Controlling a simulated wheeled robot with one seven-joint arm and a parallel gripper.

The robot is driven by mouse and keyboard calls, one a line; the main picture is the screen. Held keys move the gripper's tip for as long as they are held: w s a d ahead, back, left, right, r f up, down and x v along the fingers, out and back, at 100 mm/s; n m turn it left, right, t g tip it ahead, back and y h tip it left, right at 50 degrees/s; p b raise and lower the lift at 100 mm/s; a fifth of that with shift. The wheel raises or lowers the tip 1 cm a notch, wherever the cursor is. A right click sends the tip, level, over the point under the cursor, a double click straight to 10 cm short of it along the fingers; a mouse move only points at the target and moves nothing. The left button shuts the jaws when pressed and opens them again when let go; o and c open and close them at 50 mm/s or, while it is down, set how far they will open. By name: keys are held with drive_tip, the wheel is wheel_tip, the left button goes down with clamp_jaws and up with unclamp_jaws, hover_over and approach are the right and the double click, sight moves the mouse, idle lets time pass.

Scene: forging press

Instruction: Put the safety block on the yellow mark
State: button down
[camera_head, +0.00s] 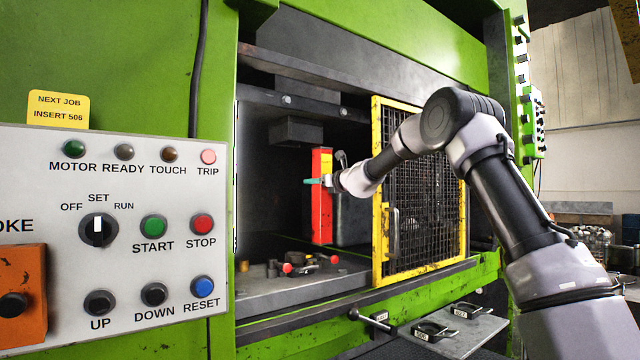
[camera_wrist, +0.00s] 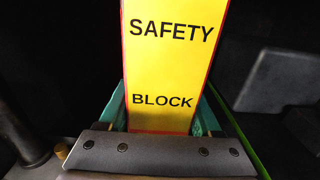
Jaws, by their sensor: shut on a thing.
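The safety block (camera_head: 322,205) is a tall red bar with a yellow labelled face, upright inside the press opening. My gripper (camera_head: 318,181) is shut on it around its upper part. In the wrist view, the block's yellow face (camera_wrist: 172,60) reads "SAFETY BLOCK" and stands between the teal fingers of my gripper (camera_wrist: 162,110). The block's lower end appears above the press bed (camera_head: 290,287), though I cannot tell the exact gap. I cannot make out the yellow mark in either view.
A yellow-framed mesh guard (camera_head: 420,260) stands at the right of the opening, beside my arm. Small red-ended parts (camera_head: 308,262) lie on the bed. A dark block (camera_head: 297,131) hangs above inside.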

drive_tip(key=x, duration=0.8)
drive_tip(key=shift+w, duration=0.2)
idle(0.6)
drive_tip(key=shift+a+r, duration=0.15)
drive_tip(key=shift+r, duration=0.05)
wheel_tip(320, 180, down, 7)
drive_tip(key=shift+f, duration=0.15)
idle(1.1)
drive_tip(key=shift+f, duration=0.1)
drive_tip(key=shift+c, duration=0.4)
unclamp_jaws()
drive_tip(key=shift+f, duration=0.2)
